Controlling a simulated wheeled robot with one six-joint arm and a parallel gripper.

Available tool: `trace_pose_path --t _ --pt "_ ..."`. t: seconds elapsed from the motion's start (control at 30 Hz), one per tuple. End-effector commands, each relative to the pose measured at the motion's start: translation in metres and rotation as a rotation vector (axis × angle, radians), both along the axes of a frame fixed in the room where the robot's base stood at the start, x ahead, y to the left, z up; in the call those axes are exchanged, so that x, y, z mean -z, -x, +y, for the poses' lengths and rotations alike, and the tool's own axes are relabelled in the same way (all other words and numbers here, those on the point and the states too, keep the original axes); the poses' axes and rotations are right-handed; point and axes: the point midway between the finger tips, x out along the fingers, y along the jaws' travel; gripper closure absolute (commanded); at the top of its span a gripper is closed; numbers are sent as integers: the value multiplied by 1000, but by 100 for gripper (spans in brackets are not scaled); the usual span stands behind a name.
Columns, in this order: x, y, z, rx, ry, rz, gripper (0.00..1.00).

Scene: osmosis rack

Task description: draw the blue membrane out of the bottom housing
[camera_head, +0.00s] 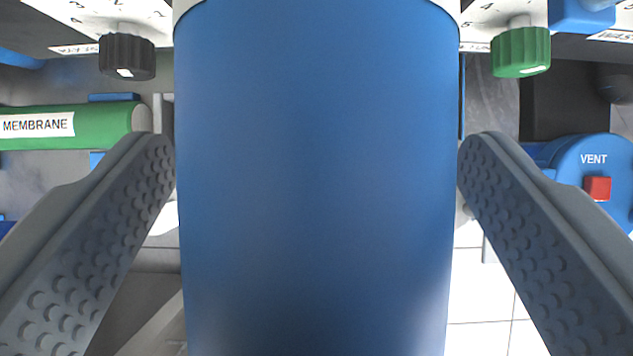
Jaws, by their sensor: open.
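A large blue cylinder (318,180) fills the middle of the view, upright in the picture, with a pale rim at its top. I cannot tell whether it is the blue membrane or another blue part. My gripper (317,150) is open, with one grey finger on each side of the cylinder. The fingertips appear near its side edges; whether they touch I cannot tell. The cylinder's lower end is cut off by the frame. I cannot make out the bottom housing; much behind the cylinder is hidden.
A green tube (95,122) labelled MEMBRANE lies horizontally at left. A black knob (127,56) and a green knob (520,51) sit below white panels. A blue VENT part (592,166) with a red button (597,188) is at right. Pale tiles (480,318) show below.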

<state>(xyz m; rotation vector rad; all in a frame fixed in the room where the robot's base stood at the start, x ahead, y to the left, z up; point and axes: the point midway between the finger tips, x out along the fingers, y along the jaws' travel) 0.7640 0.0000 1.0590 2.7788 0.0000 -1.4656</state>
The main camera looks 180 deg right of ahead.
Motion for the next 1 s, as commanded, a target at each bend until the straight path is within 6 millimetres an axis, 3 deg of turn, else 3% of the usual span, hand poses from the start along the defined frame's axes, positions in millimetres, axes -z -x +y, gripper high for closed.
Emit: trace_pose_path --t 0.17,0.47,1.0 --pt "0 0 0 0 0 0 20" --pt "-1 0 0 0 0 -2 78" --pt "-1 12 0 0 0 -1 79"
